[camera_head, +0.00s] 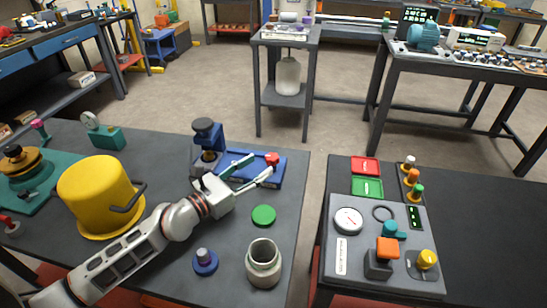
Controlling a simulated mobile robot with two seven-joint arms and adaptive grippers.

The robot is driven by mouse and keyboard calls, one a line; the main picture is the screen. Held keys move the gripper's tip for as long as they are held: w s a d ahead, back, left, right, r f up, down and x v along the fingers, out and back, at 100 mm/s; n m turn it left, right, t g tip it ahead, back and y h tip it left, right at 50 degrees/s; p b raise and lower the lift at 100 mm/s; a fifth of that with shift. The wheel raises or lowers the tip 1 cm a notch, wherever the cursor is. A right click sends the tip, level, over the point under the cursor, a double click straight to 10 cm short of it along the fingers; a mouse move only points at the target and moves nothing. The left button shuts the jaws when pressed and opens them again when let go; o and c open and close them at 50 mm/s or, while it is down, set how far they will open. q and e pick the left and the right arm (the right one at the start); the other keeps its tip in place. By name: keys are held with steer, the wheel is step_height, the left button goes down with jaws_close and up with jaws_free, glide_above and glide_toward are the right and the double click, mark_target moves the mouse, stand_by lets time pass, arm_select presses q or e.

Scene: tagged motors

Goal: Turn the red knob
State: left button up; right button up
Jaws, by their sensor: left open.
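The red knob (272,158) sits at the far right part of a blue base (272,181) on the left table. My left gripper (262,165) reaches in from the left with its two fingers spread apart. The fingertips are close to the red knob, on its near-left side in the picture. I cannot tell whether they touch it. The gripper and its fingers hide part of the blue base. My right gripper is not in view.
A blue-grey upright device (208,138) stands just behind my gripper. A yellow pot (97,196), a green disc (264,215), a blue knobbed piece (205,262) and a grey cup (263,264) stand nearby. A control panel (340,258) is on the right table, across a gap.

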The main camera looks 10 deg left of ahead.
mark_target(273, 156)
arm_select(q)
steer(key=x, duration=0.7)
steer(key=shift+s+r, duration=0.1)
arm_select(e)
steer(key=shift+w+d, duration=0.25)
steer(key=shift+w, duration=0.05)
arm_select(q)
steer(key=c, duration=1.1)
steer(key=shift+r+y+p, duration=0.3)
steer(key=shift+r+p, duration=0.1)
steer(key=shift+p, duration=0.5)
steer(key=shift+f+n+t+p, duration=0.15)
steer(key=shift+n+t+p, duration=0.25)
steer(key=shift+p, duration=0.1)
steer(key=shift+f, duration=0.15)
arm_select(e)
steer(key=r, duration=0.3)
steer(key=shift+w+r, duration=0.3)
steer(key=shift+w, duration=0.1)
